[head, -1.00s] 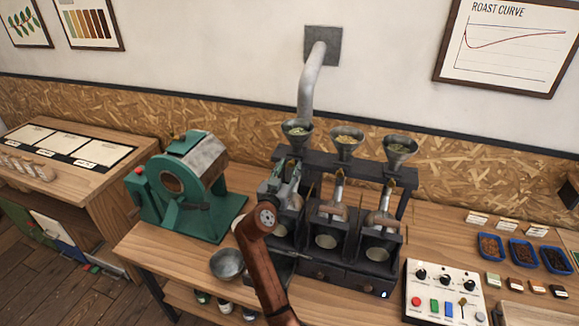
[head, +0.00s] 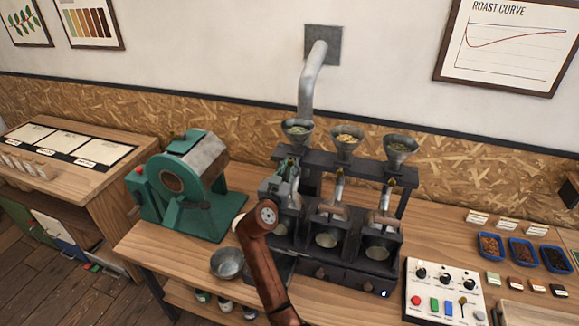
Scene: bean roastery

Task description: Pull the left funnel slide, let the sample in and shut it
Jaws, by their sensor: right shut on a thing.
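The left funnel (head: 297,131) stands at the left end of a dark rack (head: 325,163) and holds greenish beans. The middle funnel (head: 346,139) and the right funnel (head: 400,148) also hold beans. My right gripper (head: 290,171) is just below the left funnel, at its outlet, and is shut on the left funnel slide. The gripper hides most of that slide, so I cannot tell how far out it is. Small brass-coloured parts show under the other two funnels. My left gripper is out of view.
A green roaster (head: 185,185) and a metal bowl (head: 227,263) stand to the left. A control panel (head: 443,290) and blue trays (head: 522,252) of beans are to the right. A grey pipe (head: 309,90) rises behind the rack.

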